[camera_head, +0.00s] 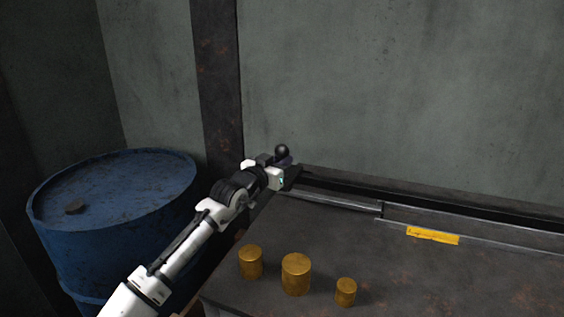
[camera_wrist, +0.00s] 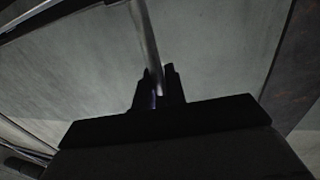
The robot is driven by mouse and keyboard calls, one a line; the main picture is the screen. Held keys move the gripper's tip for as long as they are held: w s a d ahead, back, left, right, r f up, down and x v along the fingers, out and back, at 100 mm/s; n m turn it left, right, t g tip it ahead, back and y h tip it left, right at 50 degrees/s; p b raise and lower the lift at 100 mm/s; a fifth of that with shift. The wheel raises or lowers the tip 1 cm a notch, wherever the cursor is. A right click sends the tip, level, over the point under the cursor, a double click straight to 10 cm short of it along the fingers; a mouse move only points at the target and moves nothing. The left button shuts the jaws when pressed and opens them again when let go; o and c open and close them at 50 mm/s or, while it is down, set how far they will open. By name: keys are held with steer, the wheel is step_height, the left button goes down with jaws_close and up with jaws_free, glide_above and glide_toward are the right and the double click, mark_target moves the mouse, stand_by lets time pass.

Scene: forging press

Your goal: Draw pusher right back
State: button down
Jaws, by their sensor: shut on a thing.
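My gripper (camera_head: 289,174) is at the left end of the rail along the back of the bench. In the wrist view its two dark fingers (camera_wrist: 159,88) are closed around a slim grey rod (camera_wrist: 146,35), which looks like the pusher's handle. A round black knob (camera_head: 282,150) shows just above the gripper in the head view. A grey metal bar (camera_head: 340,201), probably the pusher, lies in the rail and runs right from the gripper. Its left end is hidden by my gripper.
Three brass-coloured cylinders, a left one (camera_head: 250,262), a middle one (camera_head: 296,274) and a small right one (camera_head: 346,292), stand on the dark bench (camera_head: 430,285). A yellow label (camera_head: 433,235) is on the rail. A blue drum (camera_head: 110,225) stands left of my arm.

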steer(key=c, duration=1.5)
jaws_free()
steer(key=shift+w+a, duration=0.1)
steer(key=shift+a, duration=0.35)
steer(key=shift+c, duration=0.2)
steer(key=shift+d, duration=0.1)
steer(key=b+v, duration=0.3)
steer(key=v, duration=1.1)
steer(key=shift+r, duration=0.1)
